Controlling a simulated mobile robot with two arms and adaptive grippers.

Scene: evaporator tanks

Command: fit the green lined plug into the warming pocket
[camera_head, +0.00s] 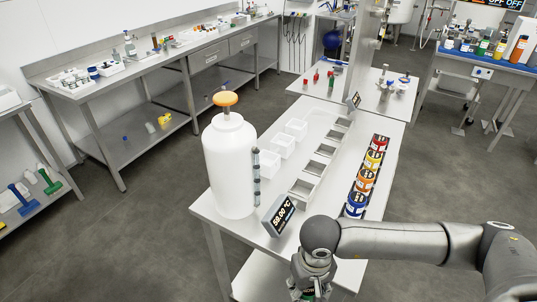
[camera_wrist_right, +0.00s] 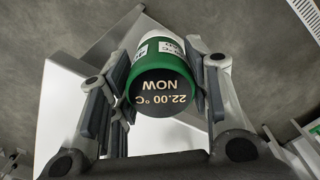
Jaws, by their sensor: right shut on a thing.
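The green lined plug (camera_wrist_right: 165,82) is a green and white cylinder with a dark end face reading 22.00 °C NOW, upside down in the right wrist view. My right gripper (camera_wrist_right: 163,90) is shut on it, a finger on each side. In the head view my right gripper (camera_head: 309,286) is at the bottom edge, in front of the table's near end, mostly hidden by its arm; only a sliver of green shows below it. A row of square metal pockets (camera_head: 304,189) runs along the table, apart from the gripper. Which is the warming pocket I cannot tell. My left gripper is out of view.
A display (camera_head: 279,216) reading about 59.00 °C stands at the table's near end. Several coloured jars (camera_head: 366,180) line the right side. My right forearm passes close to the near jar.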

